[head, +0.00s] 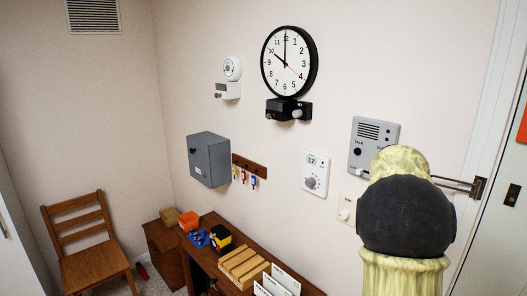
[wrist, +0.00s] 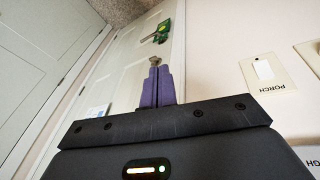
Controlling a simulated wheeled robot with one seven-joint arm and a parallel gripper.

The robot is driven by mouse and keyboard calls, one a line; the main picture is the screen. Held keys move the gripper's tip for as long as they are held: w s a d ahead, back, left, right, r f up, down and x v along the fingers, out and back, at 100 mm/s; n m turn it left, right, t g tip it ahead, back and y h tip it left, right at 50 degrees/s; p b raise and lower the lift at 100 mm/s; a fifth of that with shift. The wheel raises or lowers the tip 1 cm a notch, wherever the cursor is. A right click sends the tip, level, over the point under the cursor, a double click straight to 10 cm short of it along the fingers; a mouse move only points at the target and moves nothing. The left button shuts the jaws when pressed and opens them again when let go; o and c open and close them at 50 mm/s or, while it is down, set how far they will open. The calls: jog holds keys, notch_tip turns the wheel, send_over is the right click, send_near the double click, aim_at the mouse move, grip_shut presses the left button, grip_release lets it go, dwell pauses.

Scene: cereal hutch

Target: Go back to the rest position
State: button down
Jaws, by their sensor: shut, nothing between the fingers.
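My gripper (wrist: 158,87) shows in the wrist view with its two purple fingers together and nothing between them. It points toward a pale panelled door (wrist: 125,62), and a gap to the door cannot be judged. A round metal knob (wrist: 155,61) appears just beyond the fingertips. In the head view my yellow and black arm stands at the right in front of the wall, and the gripper is not visible there.
A wooden desk (head: 208,262) with card holders and small items runs along the wall below a clock (head: 289,62), a grey box (head: 209,160) and a thermostat (head: 315,175). An intercom (head: 374,143) is close behind my arm. A wooden chair (head: 88,262) stands at left.

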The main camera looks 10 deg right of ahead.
jog(key=s+a+f+n+t+y+b, duration=0.1)
jog(key=s+a+f+n+b, duration=0.1)
jog(key=a+f+n, duration=0.3)
jog(key=s+a+f+n+t+y+b, duration=0.1)
jog(key=s+a+f+n+b, duration=0.1)
jog(key=s+a+f+n, duration=0.3)
jog(key=s+a+f+n+t+y+b, duration=0.1)
jog(key=s+a+f+n, duration=0.3)
jog(key=a+f, duration=0.7)
jog(key=a+t, duration=0.1)
jog(key=a, duration=0.5)
jog(key=shift+s+a+f+n+b, duration=0.15)
jog(key=shift+a+f+n+b, duration=0.1)
jog(key=shift+a+n+b, duration=0.15)
